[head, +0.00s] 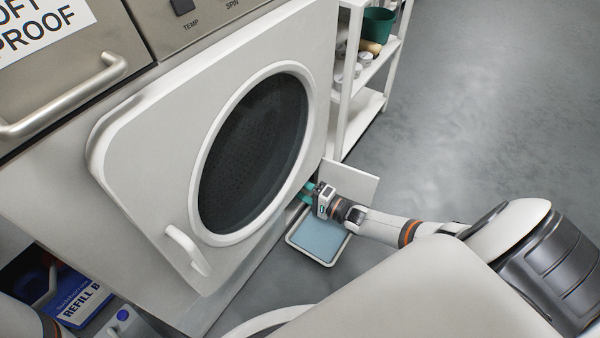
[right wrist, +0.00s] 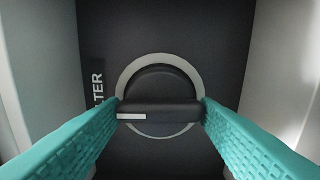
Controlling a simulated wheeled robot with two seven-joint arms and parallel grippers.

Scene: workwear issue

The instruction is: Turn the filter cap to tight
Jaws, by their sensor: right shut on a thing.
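The filter cap (right wrist: 160,85) is a dark round cap inside a light grey ring, with a bar grip (right wrist: 165,111) across it. The bar lies roughly level in the right wrist view and has a white mark at its left end. My right gripper (head: 309,191) is at the low opening of the washer (head: 150,130), its teal fingers shut on the two ends of the bar. Part of a vertical label (right wrist: 98,88) reading "LTER" shows left of the cap. In the head view the cap is hidden by the washer and my gripper. My left gripper is out of view.
A shallow tray (head: 291,240) with a pale blue inside lies on the floor below my right gripper. A white flap (head: 355,182) stands open beside it. A white shelf rack (head: 341,115) stands behind. A blue refill box (head: 80,300) is at the lower left. Floor at right is clear.

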